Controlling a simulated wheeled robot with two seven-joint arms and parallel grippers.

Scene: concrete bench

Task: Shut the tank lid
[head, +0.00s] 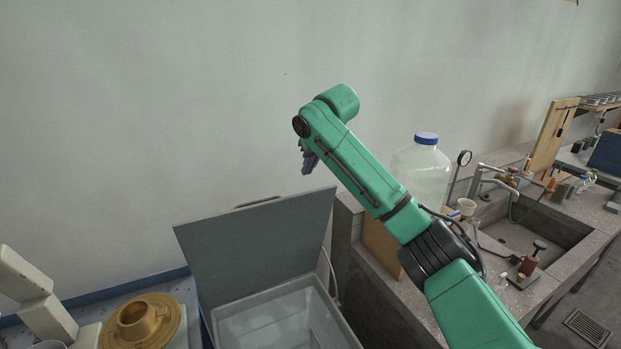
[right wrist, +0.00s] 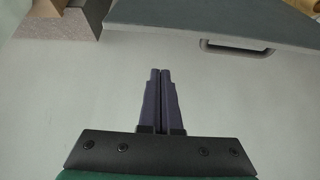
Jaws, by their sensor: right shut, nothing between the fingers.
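The tank (head: 330,316) is a grey open box at the bottom middle of the head view. Its grey lid (head: 262,245) stands raised, tilted up at the back, with a handle (head: 257,202) at its top edge. In the right wrist view the lid (right wrist: 225,18) crosses the top right, with its handle slot (right wrist: 236,47) showing. My right gripper (head: 309,163) is above the lid's top edge, near the wall, and looks apart from it. In the right wrist view its fingers (right wrist: 160,72) are together with nothing between them. My left gripper does not show.
A concrete bench (head: 372,275) with a sink (head: 535,238) stands right of the tank. A large clear bottle (head: 421,172) with a blue cap stands on it, behind my right arm. A brass-coloured round part (head: 145,322) lies left of the tank. The pale wall (head: 150,120) rises behind.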

